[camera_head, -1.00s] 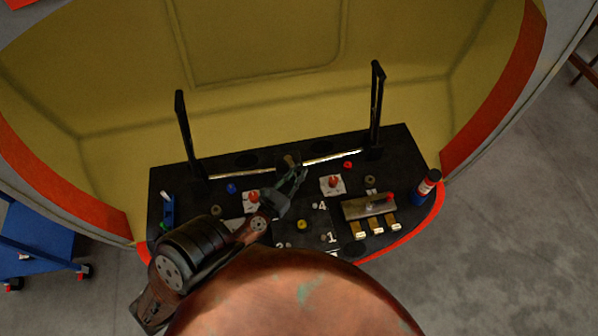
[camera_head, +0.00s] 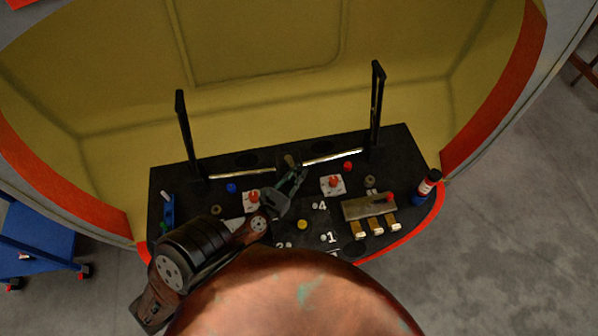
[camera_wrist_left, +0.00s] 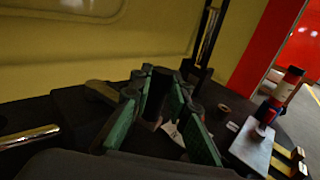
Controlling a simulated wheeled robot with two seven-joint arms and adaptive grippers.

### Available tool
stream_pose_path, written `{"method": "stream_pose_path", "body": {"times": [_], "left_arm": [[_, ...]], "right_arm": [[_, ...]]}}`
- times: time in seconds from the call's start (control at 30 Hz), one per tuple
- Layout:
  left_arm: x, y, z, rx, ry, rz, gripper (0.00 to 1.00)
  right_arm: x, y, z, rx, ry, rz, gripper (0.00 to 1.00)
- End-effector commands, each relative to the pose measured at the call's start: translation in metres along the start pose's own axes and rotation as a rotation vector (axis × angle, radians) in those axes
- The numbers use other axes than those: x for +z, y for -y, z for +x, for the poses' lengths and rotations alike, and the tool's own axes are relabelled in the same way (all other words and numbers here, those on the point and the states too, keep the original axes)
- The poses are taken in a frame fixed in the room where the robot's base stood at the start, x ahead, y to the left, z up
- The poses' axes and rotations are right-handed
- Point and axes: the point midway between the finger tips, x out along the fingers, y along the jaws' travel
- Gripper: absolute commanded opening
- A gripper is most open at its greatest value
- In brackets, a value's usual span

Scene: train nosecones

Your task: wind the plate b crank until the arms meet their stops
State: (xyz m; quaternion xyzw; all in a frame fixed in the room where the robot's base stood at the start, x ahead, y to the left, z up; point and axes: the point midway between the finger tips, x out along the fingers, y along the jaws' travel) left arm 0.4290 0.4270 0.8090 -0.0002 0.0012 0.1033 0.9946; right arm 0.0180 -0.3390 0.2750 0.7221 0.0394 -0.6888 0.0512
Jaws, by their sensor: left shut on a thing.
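Two black upright arms stand at the back, a left one (camera_head: 185,135) and a right one (camera_head: 376,110). A shiny bar lies inward from each foot, one on the left (camera_head: 240,176) and one on the right (camera_head: 332,157). I cannot see any stops clearly. My right gripper is out of view.
A yellow shell wall (camera_head: 260,60) curves behind.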

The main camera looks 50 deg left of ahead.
Motion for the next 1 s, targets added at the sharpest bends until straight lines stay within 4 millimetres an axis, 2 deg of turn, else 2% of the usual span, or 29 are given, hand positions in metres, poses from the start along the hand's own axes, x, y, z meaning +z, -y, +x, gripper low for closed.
{"method": "stream_pose_path", "body": {"times": [0.03,0.07,0.1,0.33,0.73,1.0], "left_arm": [[-0.004,-0.012,-0.004,0.023,-0.006,0.010,0.00],[-0.004,-0.012,-0.004,0.023,-0.006,0.010,0.00],[-0.004,-0.012,-0.004,0.023,-0.006,0.010,0.19],[-0.002,-0.009,-0.002,0.018,-0.004,0.008,0.34],[-0.001,-0.006,-0.005,0.011,-0.003,0.007,0.34],[-0.002,-0.005,-0.046,0.010,-0.006,0.009,0.34]], "right_arm": [[0.000,0.000,0.000,0.000,0.000,0.000,0.28],[0.000,0.000,0.000,0.000,0.000,0.000,0.28],[0.000,0.000,0.000,0.000,0.000,0.000,0.28],[0.000,-0.002,0.000,0.002,0.000,-0.001,0.28],[0.000,-0.006,0.000,0.005,0.000,-0.003,0.28],[0.000,-0.003,0.000,0.003,0.000,-0.001,0.28]]}}
